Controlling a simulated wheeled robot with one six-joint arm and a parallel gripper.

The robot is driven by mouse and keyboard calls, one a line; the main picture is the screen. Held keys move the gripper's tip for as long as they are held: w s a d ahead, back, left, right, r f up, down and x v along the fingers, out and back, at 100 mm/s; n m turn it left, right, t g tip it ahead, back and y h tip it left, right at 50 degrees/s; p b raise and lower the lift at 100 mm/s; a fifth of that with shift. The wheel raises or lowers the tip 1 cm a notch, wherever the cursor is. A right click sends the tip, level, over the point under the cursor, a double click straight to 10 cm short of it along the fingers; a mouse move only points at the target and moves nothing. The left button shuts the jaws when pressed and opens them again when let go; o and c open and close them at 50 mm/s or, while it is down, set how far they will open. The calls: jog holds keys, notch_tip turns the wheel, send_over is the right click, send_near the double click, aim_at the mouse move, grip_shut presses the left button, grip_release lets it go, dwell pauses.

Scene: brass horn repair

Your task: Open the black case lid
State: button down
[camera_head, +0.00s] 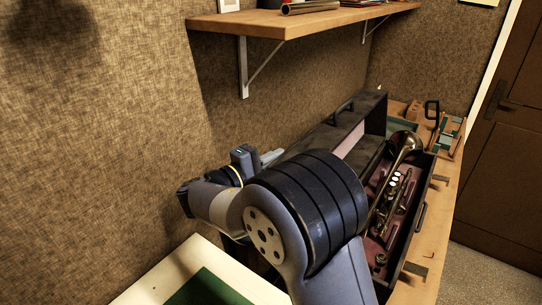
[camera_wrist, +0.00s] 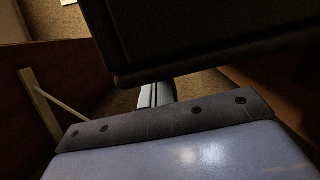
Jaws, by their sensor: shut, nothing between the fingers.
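The black case (camera_head: 420,205) lies on the bench with its lined inside exposed. A brass horn (camera_head: 392,190) rests in it. The black lid (camera_head: 318,133) stands raised along the wall side, with part of its pale pinkish inside showing. My gripper (camera_head: 272,157) is shut and empty near the lid's near end; my arm hides part of the case and lid, and I cannot tell whether the fingers touch the lid. In the wrist view, my shut fingers (camera_wrist: 157,94) point toward a large dark panel (camera_wrist: 210,35), which looks like part of the lid.
A wooden shelf (camera_head: 300,22) on brackets hangs on the wall above. Behind the case, the wooden bench (camera_head: 398,108) holds a small rack and tools. A pale board with a green mat (camera_head: 205,290) is at the front. A brown door (camera_head: 515,150) is at the right.

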aim_at(288, 155)
jog(key=s+d+r+m+b, duration=0.1)
jog(key=b, duration=0.1)
jog(key=d+r+m+b, duration=0.1)
jog(key=shift+s+d+b, duration=0.35)
jog(key=shift+s, duration=0.05)
jog(key=shift+s+d+r+m, duration=0.2)
jog(key=shift+d+r+m, duration=0.1)
jog(key=shift+r, duration=0.15)
jog(key=b+v, duration=0.2)
jog(key=v, duration=0.9)
jog(key=shift+r, duration=0.3)
